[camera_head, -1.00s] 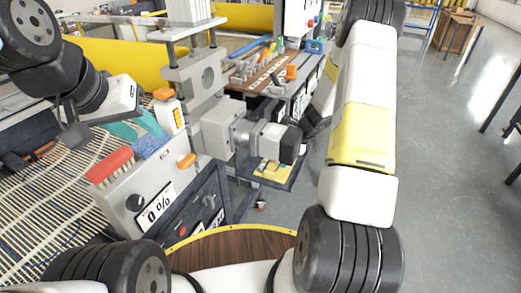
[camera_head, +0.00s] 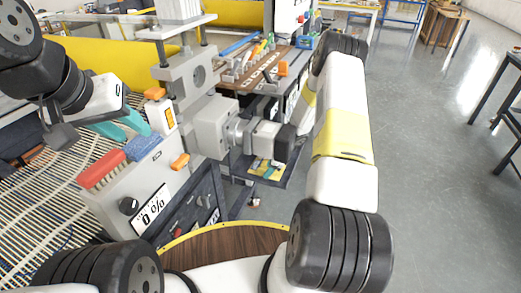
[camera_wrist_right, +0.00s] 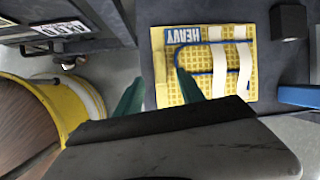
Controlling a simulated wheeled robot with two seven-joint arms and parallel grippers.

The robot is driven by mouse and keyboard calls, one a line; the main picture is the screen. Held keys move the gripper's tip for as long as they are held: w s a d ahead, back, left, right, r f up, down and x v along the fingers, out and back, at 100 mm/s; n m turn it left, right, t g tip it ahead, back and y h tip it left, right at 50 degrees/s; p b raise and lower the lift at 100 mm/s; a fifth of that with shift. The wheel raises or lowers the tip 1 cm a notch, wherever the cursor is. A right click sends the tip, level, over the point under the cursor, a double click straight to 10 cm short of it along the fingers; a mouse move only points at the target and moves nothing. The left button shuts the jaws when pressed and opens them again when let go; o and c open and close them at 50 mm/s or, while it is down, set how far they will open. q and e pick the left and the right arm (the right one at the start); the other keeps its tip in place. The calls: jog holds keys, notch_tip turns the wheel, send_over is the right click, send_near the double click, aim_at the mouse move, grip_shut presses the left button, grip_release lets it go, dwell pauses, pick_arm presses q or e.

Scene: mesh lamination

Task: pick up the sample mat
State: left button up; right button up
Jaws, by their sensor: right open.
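The sample mat is a yellow gridded sheet (camera_wrist_right: 200,60) with white strips, a blue loop and a HEAVY label, lying flat on a dark shelf in the right wrist view. In the head view the mat (camera_head: 268,170) shows small and partly covered below the machine. My right gripper (camera_wrist_right: 160,92) is open, its green fingertips near the mat's near-left edge; one overlaps the mat in the picture. I cannot tell the height gap.
A grey machine (camera_head: 212,125) with a motor stands above the mat's shelf (camera_wrist_right: 265,75). A black block (camera_wrist_right: 288,22) and a blue bar (camera_wrist_right: 298,96) lie near the mat. A round wooden top with yellow rim (camera_wrist_right: 75,98) is to the left. Open floor (camera_head: 430,170) lies right.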

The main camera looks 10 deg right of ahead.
jog(key=shift+x, duration=1.15)
grip_shut()
dwell(0.5)
